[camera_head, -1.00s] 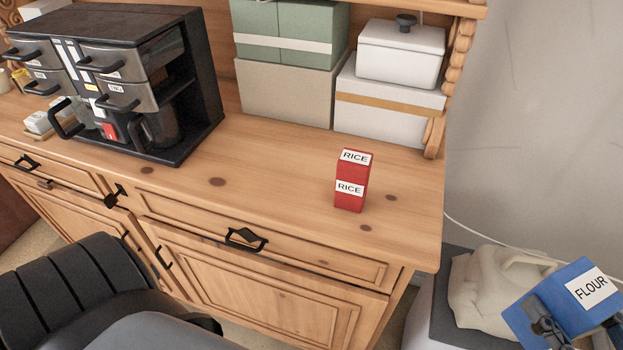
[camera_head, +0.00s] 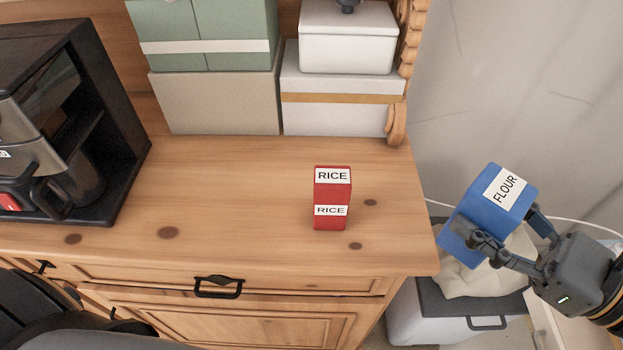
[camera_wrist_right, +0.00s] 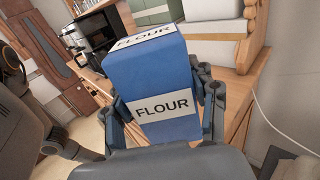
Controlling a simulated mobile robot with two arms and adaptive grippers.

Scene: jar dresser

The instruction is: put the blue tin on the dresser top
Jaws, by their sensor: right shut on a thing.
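The blue tin (camera_head: 470,232), labelled FLOUR, is held tilted in the air to the right of the dresser in the head view. My right gripper (camera_head: 503,234) is shut on it, with a finger on each side. In the right wrist view the tin (camera_wrist_right: 150,75) fills the middle, between the gripper's fingers (camera_wrist_right: 162,110). The wooden dresser top (camera_head: 230,205) lies to the left of the tin, which is apart from it. My left gripper is not in the head view.
A red RICE tin (camera_head: 331,198) stands upright near the dresser's right end. White boxes (camera_head: 340,110) and green and beige boxes (camera_head: 215,100) stand at the back. A black appliance (camera_head: 95,130) stands at the left. Open surface lies between them. A beige sack (camera_head: 490,275) is below the blue tin.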

